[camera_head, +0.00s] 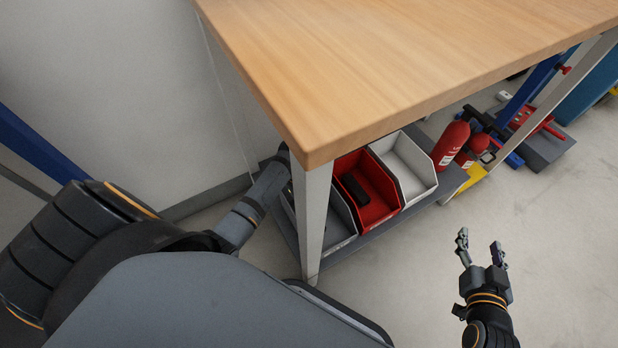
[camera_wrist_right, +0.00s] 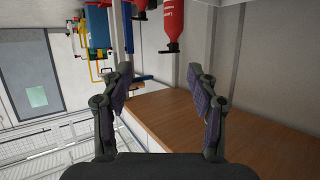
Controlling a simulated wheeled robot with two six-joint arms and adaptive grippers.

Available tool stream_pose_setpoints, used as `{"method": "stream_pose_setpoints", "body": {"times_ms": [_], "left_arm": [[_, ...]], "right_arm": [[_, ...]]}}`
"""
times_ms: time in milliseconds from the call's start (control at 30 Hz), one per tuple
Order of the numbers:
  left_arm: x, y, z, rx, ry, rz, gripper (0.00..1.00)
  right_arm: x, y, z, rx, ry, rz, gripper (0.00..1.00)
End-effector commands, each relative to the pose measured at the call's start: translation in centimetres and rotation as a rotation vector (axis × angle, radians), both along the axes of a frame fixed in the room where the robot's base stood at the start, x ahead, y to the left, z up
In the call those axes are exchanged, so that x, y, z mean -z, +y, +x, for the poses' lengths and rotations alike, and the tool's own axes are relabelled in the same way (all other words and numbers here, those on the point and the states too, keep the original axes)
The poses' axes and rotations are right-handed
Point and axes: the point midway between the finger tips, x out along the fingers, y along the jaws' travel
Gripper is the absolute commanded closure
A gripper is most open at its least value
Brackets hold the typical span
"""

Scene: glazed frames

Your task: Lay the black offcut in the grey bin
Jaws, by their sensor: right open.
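The black offcut (camera_head: 355,188) is a small dark block lying in the red bin (camera_head: 377,216) on the low shelf under the table. The grey bin (camera_head: 341,226) stands to the left of the red bin, partly hidden by the table leg. My left arm reaches in from the left to behind the table corner, and its gripper fingers are hidden there. My right gripper (camera_head: 481,247) is open and empty over the floor, right of the bins and well apart from them. Its spread fingers also show in the right wrist view (camera_wrist_right: 160,80), with nothing between them.
A wooden tabletop (camera_head: 400,50) overhangs the bins, and its pale leg (camera_head: 312,222) stands in front of the grey bin. A white bin (camera_head: 406,170) is right of the red one. A red fire extinguisher (camera_head: 450,145) stands beyond it.

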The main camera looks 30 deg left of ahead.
Motion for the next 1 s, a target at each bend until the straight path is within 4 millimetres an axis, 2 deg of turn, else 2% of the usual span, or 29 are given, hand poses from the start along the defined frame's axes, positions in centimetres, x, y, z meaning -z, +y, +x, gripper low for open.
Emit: {"method": "stream_pose_setpoints", "body": {"times_ms": [433,467,500,900,1000], "left_arm": [[0.4,0.0,0.0,0.001,-0.001,-0.001,0.98],[0.4,0.0,0.0,0.001,0.0,0.0,0.59],[0.4,0.0,0.0,0.001,0.0,0.0,0.54],[0.0,0.0,0.0,0.0,0.0,0.0,0.54],[-0.9,0.0,0.0,0.001,-0.001,0.001,0.54]], "right_arm": [[-1.6,-0.1,0.9,0.002,-0.059,-0.001,0.4],[-1.6,-0.1,0.9,0.002,-0.058,-0.001,0.4],[-1.6,-0.1,0.9,0.002,-0.058,-0.001,0.4],[-1.1,0.0,0.5,0.0,-0.035,-0.002,0.4],[1.4,0.1,-0.9,-0.004,0.067,0.001,0.4]]}}
